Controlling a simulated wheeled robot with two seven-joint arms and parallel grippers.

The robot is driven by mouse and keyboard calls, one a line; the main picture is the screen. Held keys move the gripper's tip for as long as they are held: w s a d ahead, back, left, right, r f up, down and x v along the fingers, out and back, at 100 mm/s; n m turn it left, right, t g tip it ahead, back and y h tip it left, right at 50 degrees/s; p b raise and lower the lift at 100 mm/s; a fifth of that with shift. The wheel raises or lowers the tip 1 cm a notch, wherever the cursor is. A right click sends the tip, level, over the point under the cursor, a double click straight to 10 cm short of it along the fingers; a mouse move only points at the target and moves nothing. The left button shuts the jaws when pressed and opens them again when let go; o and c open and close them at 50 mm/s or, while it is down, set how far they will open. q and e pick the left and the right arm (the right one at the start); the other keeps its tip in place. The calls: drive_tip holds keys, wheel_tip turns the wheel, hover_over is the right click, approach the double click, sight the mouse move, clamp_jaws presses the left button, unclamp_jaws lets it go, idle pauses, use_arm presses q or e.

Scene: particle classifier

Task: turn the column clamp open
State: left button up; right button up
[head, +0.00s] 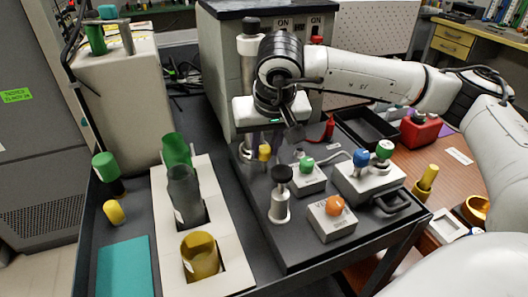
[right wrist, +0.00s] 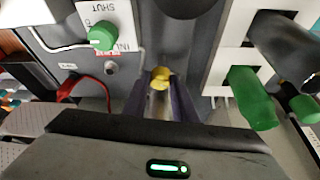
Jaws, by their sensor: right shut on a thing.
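A small yellow knob (head: 264,152), which looks like the column clamp, sits by the foot of a metal column (head: 249,44) with a black cap. My right gripper (head: 265,132) reaches down over it from above. In the right wrist view the yellow knob (right wrist: 161,77) shows between the two dark fingers, and the gripper is shut on it. The gripper body hides the middle of the column and most of the clamp in the head view. My left gripper is in neither view.
A white rack (head: 213,278) with green, grey and yellow cylinders stands to the left. A black-knobbed post (head: 281,190), a green-knobbed box (head: 308,176) and an orange-knobbed box (head: 332,220) stand nearby. A grey cabinet (head: 222,75) rises behind.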

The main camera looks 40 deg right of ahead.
drive_tip(key=n+y+b, duration=0.1)
drive_tip(key=n, duration=0.2)
drive_tip(key=n+y+b, duration=0.1)
drive_tip(key=n, duration=0.2)
drive_tip(key=shift+d+t, duration=0.2)
drive_tip(key=shift+t, duration=0.1)
drive_tip(key=shift+r+n+y, duration=0.1)
drive_tip(key=shift+n+y, duration=0.2)
drive_tip(key=o, duration=0.8)
drive_tip(key=shift+s, duration=0.1)
drive_tip(key=v, duration=1)
drive_tip(key=shift+r, duration=0.15)
